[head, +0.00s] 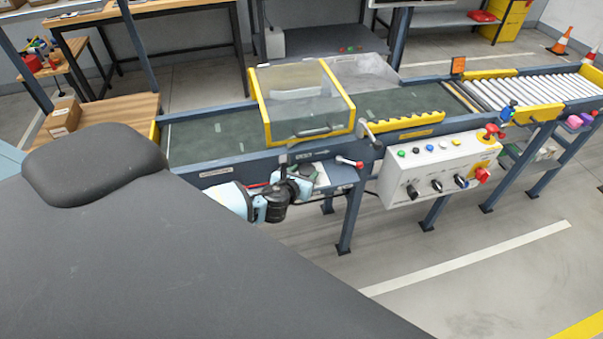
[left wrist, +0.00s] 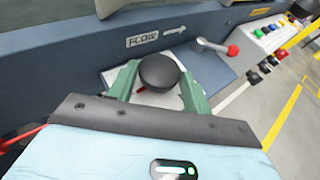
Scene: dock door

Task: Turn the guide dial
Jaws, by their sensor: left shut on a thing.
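The guide dial (left wrist: 158,72) is a round black knob on a pale plate on the conveyor's side, in the left wrist view. A bit of red shows at its lower left edge. My left gripper (left wrist: 158,88) has its two green fingers on either side of the dial and is shut on it. In the head view my left gripper (head: 307,171) is at the conveyor's front side, below the yellow-framed clear guard. There I cannot make out the dial clearly. My right gripper is not in view.
A red-tipped lever (head: 349,162) sticks out just right of my left gripper; the left wrist view shows it too (left wrist: 216,47). A white control box (head: 440,165) with buttons and knobs hangs further right. A "FLOW" arrow label (left wrist: 157,36) is above the dial. The floor in front is clear.

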